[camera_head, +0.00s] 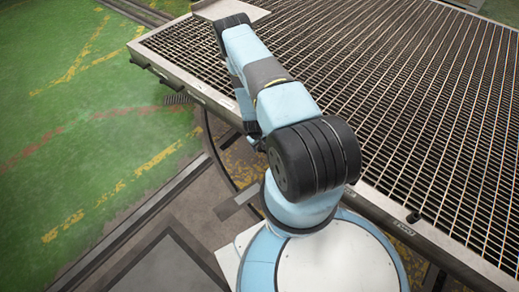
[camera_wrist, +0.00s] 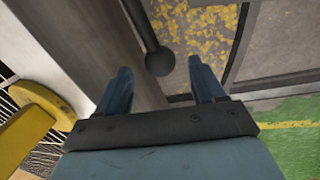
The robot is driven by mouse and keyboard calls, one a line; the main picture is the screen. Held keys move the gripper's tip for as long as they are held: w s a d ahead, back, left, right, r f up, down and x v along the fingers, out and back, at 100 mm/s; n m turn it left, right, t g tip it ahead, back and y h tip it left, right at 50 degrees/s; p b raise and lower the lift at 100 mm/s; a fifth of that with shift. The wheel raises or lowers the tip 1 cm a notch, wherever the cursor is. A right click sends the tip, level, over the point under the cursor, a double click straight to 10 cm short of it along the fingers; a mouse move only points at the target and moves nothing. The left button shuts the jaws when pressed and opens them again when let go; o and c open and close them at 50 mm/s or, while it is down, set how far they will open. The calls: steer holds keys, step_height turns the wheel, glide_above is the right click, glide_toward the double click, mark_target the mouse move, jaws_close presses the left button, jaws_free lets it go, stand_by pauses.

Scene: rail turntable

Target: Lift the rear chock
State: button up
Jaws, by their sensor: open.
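My gripper (camera_wrist: 160,66) is open in the wrist view, its two blue fingers spread apart. A dark rod ending in a round knob (camera_wrist: 160,60) shows between the fingertips. The fingers do not close on it, and I cannot tell how far beyond them it lies. A yellow rounded part (camera_wrist: 40,100) is at the left edge, outside the left finger, beside some grating. I cannot make out which thing is the rear chock. In the head view my arm hides the gripper.
A large metal grating deck (camera_head: 440,110) fills the right of the head view. Its near-left side rail (camera_head: 185,85) runs beside my arm. Green floor (camera_head: 80,130) with worn yellow and red lines lies open at left.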

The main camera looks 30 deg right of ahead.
mark_target(260, 147)
steer(key=shift+d+f, duration=0.15)
steer(key=shift+f, duration=0.75)
steer(key=shift+d+f, duration=0.15)
steer(key=shift+f, duration=0.7)
